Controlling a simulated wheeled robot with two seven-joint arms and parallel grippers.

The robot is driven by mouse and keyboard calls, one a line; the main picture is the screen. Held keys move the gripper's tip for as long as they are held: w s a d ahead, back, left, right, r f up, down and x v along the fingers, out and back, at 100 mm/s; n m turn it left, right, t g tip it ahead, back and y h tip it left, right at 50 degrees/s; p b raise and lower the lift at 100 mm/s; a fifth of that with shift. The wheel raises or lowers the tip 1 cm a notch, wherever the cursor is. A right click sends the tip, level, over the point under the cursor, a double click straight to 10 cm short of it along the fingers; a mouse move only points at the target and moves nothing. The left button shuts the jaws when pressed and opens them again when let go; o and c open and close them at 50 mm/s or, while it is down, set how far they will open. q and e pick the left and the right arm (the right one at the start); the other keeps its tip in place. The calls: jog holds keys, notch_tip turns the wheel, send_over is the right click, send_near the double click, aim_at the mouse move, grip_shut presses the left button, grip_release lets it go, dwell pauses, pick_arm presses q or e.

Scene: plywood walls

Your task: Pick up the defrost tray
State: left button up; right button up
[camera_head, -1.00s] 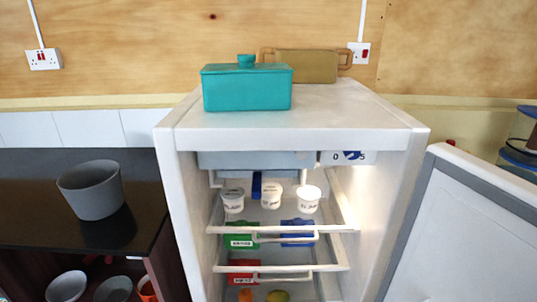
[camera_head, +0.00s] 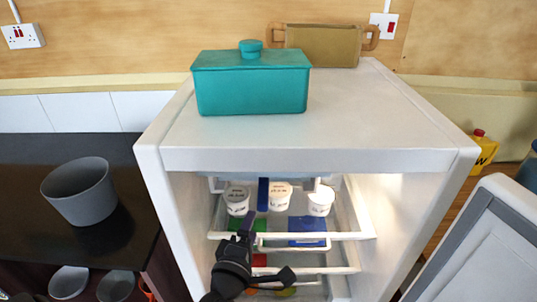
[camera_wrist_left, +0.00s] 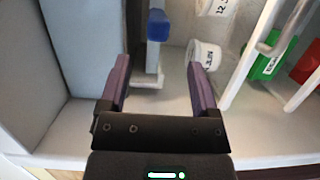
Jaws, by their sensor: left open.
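A pale blue-grey tray or box front (camera_head: 270,174) hangs under the fridge top; I take it for the defrost tray but cannot be sure. Most of it is hidden by the fridge top in the head view. In the left wrist view a large pale blue-grey block (camera_wrist_left: 85,45) stands left of my fingers. My left gripper (camera_head: 266,248) is open and empty in front of the fridge opening, below the tray. In the left wrist view its fingers (camera_wrist_left: 160,72) point into the fridge, with a white bracket (camera_wrist_left: 149,80) and blue piece (camera_wrist_left: 158,26) beyond them.
A teal box (camera_head: 250,88) and a brown tray (camera_head: 322,47) sit on top. The open door (camera_head: 480,240) is at right; a grey bowl (camera_head: 80,192) stands at left.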

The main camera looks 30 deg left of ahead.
aim_at(265, 199)
pick_arm(q)
jog(key=b+x, duration=0.1)
jog(key=x, duration=0.8)
jog(key=shift+w+d+r, duration=0.1)
jog(key=shift+w+r, duration=0.05)
jog(key=shift+w, duration=0.15)
grip_shut()
